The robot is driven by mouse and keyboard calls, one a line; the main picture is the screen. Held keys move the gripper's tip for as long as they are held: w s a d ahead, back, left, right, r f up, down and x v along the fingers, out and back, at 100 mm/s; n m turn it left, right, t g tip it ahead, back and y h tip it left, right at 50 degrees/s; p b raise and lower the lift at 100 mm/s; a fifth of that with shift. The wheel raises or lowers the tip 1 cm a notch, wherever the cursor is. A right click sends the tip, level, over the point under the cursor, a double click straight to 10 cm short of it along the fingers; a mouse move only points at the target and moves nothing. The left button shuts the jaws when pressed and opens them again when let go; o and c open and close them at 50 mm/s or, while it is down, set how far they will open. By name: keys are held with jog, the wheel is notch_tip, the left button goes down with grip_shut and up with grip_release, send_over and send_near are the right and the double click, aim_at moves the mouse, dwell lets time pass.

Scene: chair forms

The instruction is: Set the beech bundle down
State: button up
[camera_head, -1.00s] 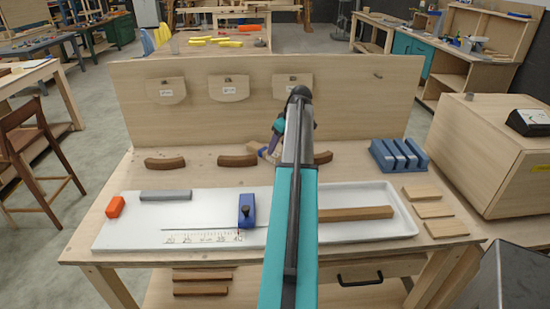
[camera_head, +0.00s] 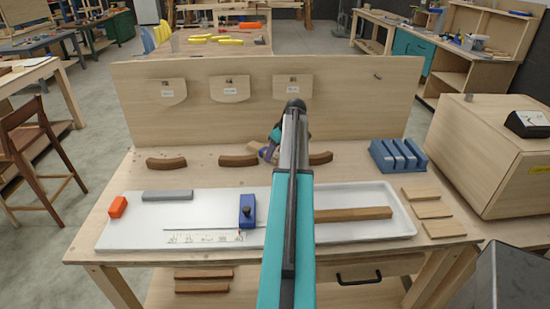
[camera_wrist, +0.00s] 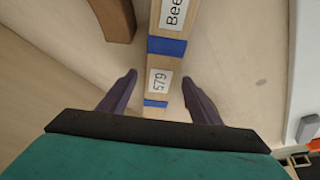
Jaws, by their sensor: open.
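The beech bundle (camera_wrist: 160,65) is a pale wood strip with blue bands and white labels reading "Bee" and "579" in the wrist view. It appears to lie on the bench top (camera_wrist: 235,50). My gripper (camera_wrist: 159,78) is open, with one dark purple finger on each side of the bundle's near end and a gap to each. In the head view my gripper (camera_head: 270,150) is at the back of the bench, partly behind my arm. Most of the bundle is hidden there.
Brown curved pieces (camera_head: 166,163) lie along the bench's back; one (camera_wrist: 115,18) is close left of the bundle in the wrist view. The upright back board (camera_head: 350,110) is just behind.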

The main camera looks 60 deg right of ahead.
aim_at(276, 156)
grip_shut()
dwell(0.3)
jog(key=shift+r, duration=0.2)
jog(key=shift+s+a+r+b, duration=0.1)
jog(key=shift+r+b, duration=0.05)
jog(key=shift+b, duration=0.3)
notch_tip(276, 156, up, 6)
jog(key=shift+r+b, duration=0.1)
jog(key=shift+b, duration=0.8)
jog(key=shift+s+a, duration=0.2)
jog(key=shift+a, duration=0.1)
jog(key=s+a+b, duration=0.3)
jog(key=s+a, duration=0.8)
jog(key=a, duration=0.4)
jog(key=shift+a+b, duration=0.2)
jog(key=shift+b, duration=0.1)
jog(key=shift+r, duration=0.1)
